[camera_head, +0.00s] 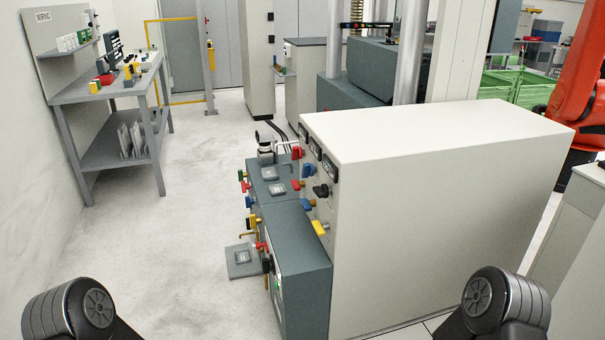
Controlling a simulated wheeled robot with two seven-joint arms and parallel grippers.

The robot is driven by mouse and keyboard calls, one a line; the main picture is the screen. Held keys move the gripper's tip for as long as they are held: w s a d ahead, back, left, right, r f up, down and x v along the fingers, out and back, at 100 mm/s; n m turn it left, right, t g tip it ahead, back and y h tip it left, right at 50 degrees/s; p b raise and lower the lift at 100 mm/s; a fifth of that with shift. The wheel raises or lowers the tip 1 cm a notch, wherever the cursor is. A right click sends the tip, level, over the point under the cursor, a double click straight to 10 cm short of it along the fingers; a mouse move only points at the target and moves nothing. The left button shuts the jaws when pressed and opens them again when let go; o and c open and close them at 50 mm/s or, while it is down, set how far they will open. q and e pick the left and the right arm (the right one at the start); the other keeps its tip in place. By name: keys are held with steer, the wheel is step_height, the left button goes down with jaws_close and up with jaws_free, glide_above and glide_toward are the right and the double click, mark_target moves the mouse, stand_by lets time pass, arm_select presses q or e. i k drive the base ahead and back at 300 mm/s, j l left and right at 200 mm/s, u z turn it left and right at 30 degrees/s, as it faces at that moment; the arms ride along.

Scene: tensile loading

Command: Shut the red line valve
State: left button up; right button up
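A grey-white cabinet (440,150) stands in front of me, with small coloured valve handles on its left face. One red handle (297,153) is near the top corner and another red handle (297,185) is below it. A third red handle (261,246) is low on the dark grey unit (305,250) attached to the cabinet. I cannot tell which is the red line valve, or whether any is open or shut. Only dark joints of my two arms show at the bottom edge. Neither gripper is in view.
Blue handles (307,204) and yellow handles (319,227) sit close to the red ones. A grey plate (243,262) lies by the unit's foot. A workbench (110,90) stands at left. The floor (185,240) between them is clear. An orange robot arm (575,80) is at right.

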mark_target(297, 187)
steer(key=i, duration=0.15)
steer(key=j+z, duration=0.1)
steer(key=z, duration=0.45)
steer(key=i+j+z, duration=0.2)
steer(key=j, duration=0.15)
steer(key=i+j+z, duration=0.25)
steer(key=j+z, duration=0.2)
steer(key=j, duration=0.25)
steer(key=i+j+z, duration=0.25)
steer(key=j, duration=0.15)
steer(key=i+j, duration=0.1)
steer(key=j, duration=0.75)
steer(key=i+j, duration=0.1)
steer(key=j, duration=0.75)
steer(key=z, duration=0.05)
